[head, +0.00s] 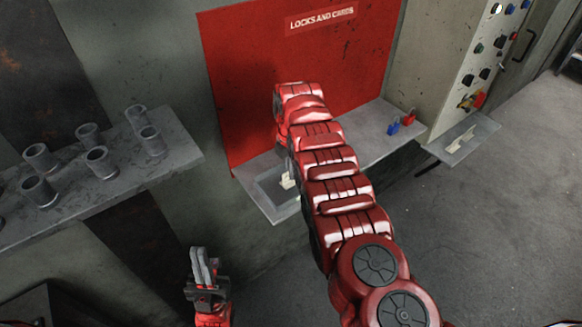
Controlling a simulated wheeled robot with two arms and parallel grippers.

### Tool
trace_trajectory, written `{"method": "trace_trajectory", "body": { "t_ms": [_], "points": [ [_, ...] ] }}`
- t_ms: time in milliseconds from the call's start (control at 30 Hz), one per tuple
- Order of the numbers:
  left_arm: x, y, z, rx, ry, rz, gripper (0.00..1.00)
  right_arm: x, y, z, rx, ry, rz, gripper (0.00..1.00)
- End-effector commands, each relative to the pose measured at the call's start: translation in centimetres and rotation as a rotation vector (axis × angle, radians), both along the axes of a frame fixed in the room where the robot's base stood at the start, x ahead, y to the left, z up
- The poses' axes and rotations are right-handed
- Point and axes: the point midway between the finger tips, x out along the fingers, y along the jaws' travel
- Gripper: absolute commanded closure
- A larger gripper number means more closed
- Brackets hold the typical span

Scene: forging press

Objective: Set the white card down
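A small whitish piece (287,181) shows at the tray-like recess on the left part of the shelf below the red board. My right arm partly covers it, and I cannot tell if it is the white card or if it is held. A second pale, card-like piece (460,139) lies on the small ledge under the control panel. My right arm reaches up over the shelf, and its gripper is hidden behind the arm. My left gripper (205,262) points up at the lower left, away from the shelf, with nothing visible in it. Its finger gap is unclear.
The red board (235,80) is labelled "LOCKS AND CARDS". Blue (393,128) and red (408,117) padlocks stand on the right part of the grey shelf (372,143). A left shelf (180,158) holds several grey cylinders. A control panel (480,60) carries buttons. Floor at right is clear.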

Motion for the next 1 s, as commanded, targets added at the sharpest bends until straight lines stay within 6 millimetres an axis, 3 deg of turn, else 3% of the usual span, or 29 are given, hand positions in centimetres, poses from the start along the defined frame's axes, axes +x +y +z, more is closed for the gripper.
{"method": "trace_trajectory", "body": {
  "t_ms": [267, 300, 433, 833, 1000],
  "points": [
    [0.0, 0.0, -0.2, 0.0, 0.0, 0.0, 1.0, 0.0, 0.0, -0.4, -0.001, 0.001, 0.0, 1.0],
    [0.0, 0.0, -0.2, 0.0, 0.0, 0.0, 1.0, 0.0, 0.0, -0.3, 0.0, 0.0, 0.001, 0.89],
    [0.0, 0.0, -0.2, 0.0, 0.0, 0.0, 1.0, 0.0, 0.0, -0.3, 0.0, 0.0, 0.001, 0.66],
    [0.0, 0.0, -0.4, 0.0, 0.0, 0.0, 1.0, 0.0, 0.1, 0.3, 0.001, -0.001, 0.001, 0.66],
    [0.0, 0.0, -2.0, 0.0, 0.0, 0.0, 1.0, 0.1, 0.0, 3.1, 0.001, -0.004, -0.001, 0.66]
  ]
}}
